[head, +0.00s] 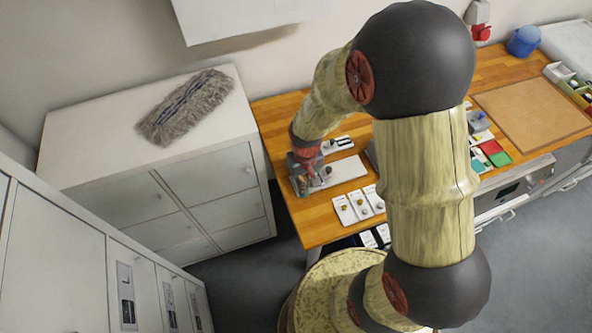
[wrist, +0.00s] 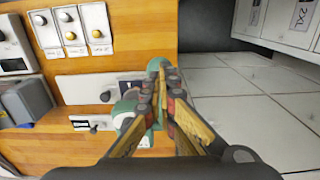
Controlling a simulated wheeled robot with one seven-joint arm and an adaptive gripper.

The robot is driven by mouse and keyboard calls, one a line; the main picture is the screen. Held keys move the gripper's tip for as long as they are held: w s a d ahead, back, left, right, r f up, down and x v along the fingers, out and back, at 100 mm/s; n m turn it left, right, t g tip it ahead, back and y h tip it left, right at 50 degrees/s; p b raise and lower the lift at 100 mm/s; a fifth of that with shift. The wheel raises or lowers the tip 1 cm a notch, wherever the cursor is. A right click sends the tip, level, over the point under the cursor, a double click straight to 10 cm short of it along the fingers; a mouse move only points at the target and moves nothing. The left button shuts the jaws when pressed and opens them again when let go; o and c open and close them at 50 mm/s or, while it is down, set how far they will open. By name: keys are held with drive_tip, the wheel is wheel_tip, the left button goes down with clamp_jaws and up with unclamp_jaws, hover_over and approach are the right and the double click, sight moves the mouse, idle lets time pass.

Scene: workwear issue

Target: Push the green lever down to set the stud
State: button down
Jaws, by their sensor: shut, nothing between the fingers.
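My gripper (head: 312,178) is shut and empty at the left end of the wooden bench, over a small grey press-like device (head: 294,168). In the wrist view my gripper (wrist: 163,78) points at the bench edge, its fingertips together. Green parts, likely the green lever (wrist: 128,108), show on both sides of the fingers, with a second green patch (wrist: 156,64) near the tips. The fingers hide the middle of it. I cannot tell whether they touch it or how far down it is. The stud is not clearly visible.
White plates with knobs (head: 359,205) lie beside the device; they also show in the wrist view (wrist: 70,28). A white cabinet (head: 160,165) with a grey mop head (head: 186,105) stands to the left. The bench (head: 318,222) has bare wood near its front edge.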

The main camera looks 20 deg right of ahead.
drive_tip(key=shift+s+f+b, duration=0.2)
drive_tip(key=shift+f+b, duration=0.5)
drive_tip(key=shift+f, duration=0.35)
idle(0.5)
wheel_tip(320, 180, up, 13)
drive_tip(key=p, duration=0.9)
idle(0.8)
idle(0.5)
